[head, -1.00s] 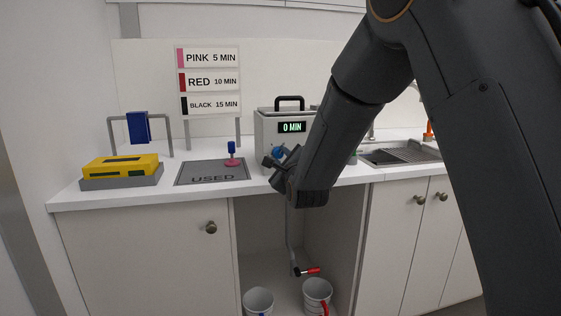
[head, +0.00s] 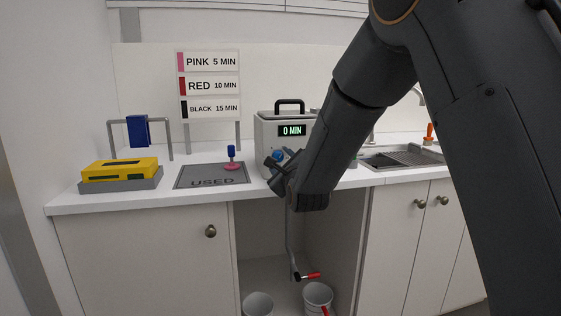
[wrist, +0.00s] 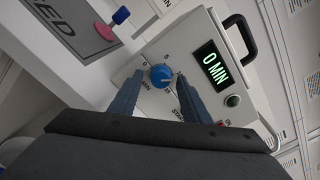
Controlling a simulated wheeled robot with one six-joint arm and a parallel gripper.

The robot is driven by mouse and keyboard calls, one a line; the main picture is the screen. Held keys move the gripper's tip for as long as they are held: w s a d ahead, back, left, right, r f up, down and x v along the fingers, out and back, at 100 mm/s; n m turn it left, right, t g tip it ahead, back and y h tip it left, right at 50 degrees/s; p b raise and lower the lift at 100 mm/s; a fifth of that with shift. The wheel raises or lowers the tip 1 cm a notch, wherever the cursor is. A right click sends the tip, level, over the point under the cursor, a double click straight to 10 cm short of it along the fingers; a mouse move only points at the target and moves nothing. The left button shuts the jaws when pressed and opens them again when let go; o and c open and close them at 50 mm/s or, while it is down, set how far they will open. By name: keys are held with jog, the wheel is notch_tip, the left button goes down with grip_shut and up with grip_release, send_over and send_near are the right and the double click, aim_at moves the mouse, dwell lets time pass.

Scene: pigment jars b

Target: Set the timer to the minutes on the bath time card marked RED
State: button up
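The timer is a pale box (head: 264,132) with a black handle on top, standing on the counter. Its display (head: 292,130) reads 0 MIN, which also shows in the wrist view (wrist: 215,66). The blue dial knob (wrist: 160,75) is on its front face, partly hidden by my gripper in the head view. My gripper (wrist: 156,84) is open, its two fingers on either side of the knob's near edge; I cannot tell whether they touch it. The card marked RED (head: 209,86) reads 10 MIN, between a PINK 5 MIN card (head: 209,62) and a BLACK 15 MIN card (head: 209,108).
A grey mat marked USED (head: 205,175) lies left of the timer with a blue-and-pink stamp-like object (head: 231,160) on it. A yellow box (head: 120,169) stands further left. A sink (head: 400,157) is at the right. Two buckets (head: 318,296) stand under the counter.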

jog(key=v, duration=0.7)
jog(key=shift+s, duration=0.4)
jog(key=shift+d, duration=0.15)
jog(key=s+d+f+n+g+h+p, duration=0.2)
jog(key=s+d+f+n+g+p, duration=0.1)
jog(key=s+d+f+n+g, duration=0.25)
jog(key=s+d+f+n+g+h+p, duration=0.2)
jog(key=s+d+f+n+g+p, duration=0.15)
jog(key=s+d+n, duration=0.4)
jog(key=s+d+n+g+p, duration=0.2)
jog(key=s+d+n+g, duration=0.2)
jog(key=s, duration=0.8)
jog(key=s+d+n+g+h+p, duration=0.1)
jog(key=s+d+n+g+p, duration=0.1)
jog(key=s+d+n+g, duration=0.2)
jog(key=s+n, duration=0.3)
jog(key=s, duration=0.5)
jog(key=shift+s+f+p, duration=0.2)
jog(key=shift+s+p, duration=0.1)
jog(key=shift+s, duration=0.1)
